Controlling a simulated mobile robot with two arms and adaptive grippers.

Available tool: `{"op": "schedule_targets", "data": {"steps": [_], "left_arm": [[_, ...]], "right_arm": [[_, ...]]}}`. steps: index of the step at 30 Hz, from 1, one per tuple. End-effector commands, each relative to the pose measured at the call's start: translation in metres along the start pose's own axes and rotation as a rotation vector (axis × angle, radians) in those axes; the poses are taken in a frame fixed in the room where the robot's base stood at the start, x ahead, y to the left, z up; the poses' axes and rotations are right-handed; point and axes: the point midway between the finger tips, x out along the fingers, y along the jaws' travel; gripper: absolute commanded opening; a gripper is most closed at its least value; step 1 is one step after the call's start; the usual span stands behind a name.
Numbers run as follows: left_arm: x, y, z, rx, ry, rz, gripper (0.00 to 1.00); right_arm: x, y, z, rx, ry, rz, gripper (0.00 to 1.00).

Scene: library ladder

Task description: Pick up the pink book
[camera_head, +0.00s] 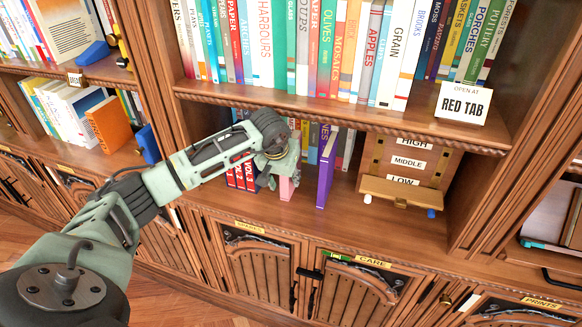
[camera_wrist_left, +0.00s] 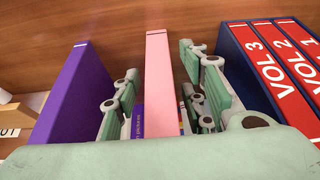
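The pink book (camera_head: 286,188) stands upright on the lower shelf, mostly hidden behind my left gripper in the head view. In the left wrist view the pink book (camera_wrist_left: 161,85) stands between the two fingers of my left gripper (camera_wrist_left: 160,95). The fingers are apart, one on each side of the book, with a visible gap on the left finger's side. On the right side the finger is close to the book; I cannot tell whether it touches. My left gripper (camera_head: 281,170) reaches into the shelf from the left. My right gripper is not in view.
A purple book (camera_head: 327,170) stands just right of the pink one. Red-spined volumes (camera_head: 241,177) stand on its left. A wooden box labelled high, middle and low (camera_head: 410,165) is farther right. The upper shelf edge (camera_head: 340,117) runs above the gripper.

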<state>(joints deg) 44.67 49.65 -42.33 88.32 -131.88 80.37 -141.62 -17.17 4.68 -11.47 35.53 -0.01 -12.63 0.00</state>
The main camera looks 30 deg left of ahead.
Motion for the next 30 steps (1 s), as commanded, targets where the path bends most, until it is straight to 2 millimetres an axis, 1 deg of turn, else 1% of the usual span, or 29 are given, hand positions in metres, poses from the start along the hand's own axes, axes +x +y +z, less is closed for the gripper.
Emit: {"op": "schedule_targets", "data": {"steps": [1,2,12,26,30], "left_arm": [[0.0000,-0.0001,0.0001,0.000,0.000,0.000,0.32],[-0.0001,-0.0001,0.0000,0.000,0.000,0.000,0.29],[-0.0001,-0.0001,0.0001,0.000,0.000,0.000,0.00],[-0.0019,-0.0002,-0.0009,0.000,0.004,0.000,0.00],[-0.0076,-0.0006,0.0009,0.001,0.006,0.000,0.00]], "right_arm": [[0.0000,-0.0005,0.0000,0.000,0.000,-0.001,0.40],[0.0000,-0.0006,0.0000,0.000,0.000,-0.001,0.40],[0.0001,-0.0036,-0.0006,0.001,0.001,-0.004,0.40],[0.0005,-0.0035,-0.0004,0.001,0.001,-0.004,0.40],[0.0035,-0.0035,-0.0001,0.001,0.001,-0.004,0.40]]}}
